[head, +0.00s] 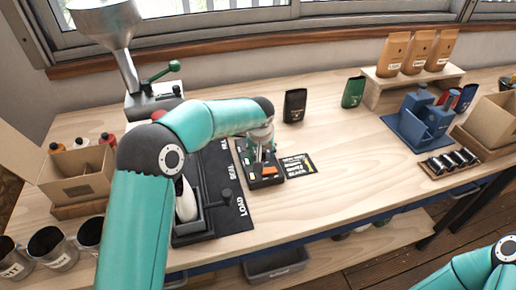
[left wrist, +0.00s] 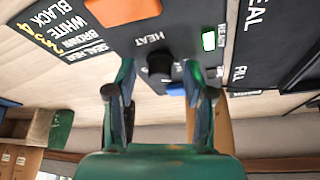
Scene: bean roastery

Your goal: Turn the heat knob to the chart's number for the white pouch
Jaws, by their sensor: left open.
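The black heat unit (head: 266,183) sits mid-table; its orange button (left wrist: 123,10) shows in the left wrist view. The black round heat knob (left wrist: 158,62) stands under the word HEAT; its setting is not readable. My left gripper (head: 263,150) is over the unit. In the left wrist view its open fingers (left wrist: 158,72) lie either side of the knob, with no clear contact. The chart (head: 298,166) lies right of the unit; in the left wrist view the chart (left wrist: 68,30) lists black, white and brown with yellow numbers too blurred to read. A white pouch (head: 186,201) is in the black holder at left.
A black pouch (head: 294,106) and a green pouch (head: 353,92) stand behind. Brown pouches (head: 418,52) stand on a wooden riser. A blue caddy (head: 417,125) is at right. A metal hopper (head: 108,22) is at back left. The table between chart and caddy is clear.

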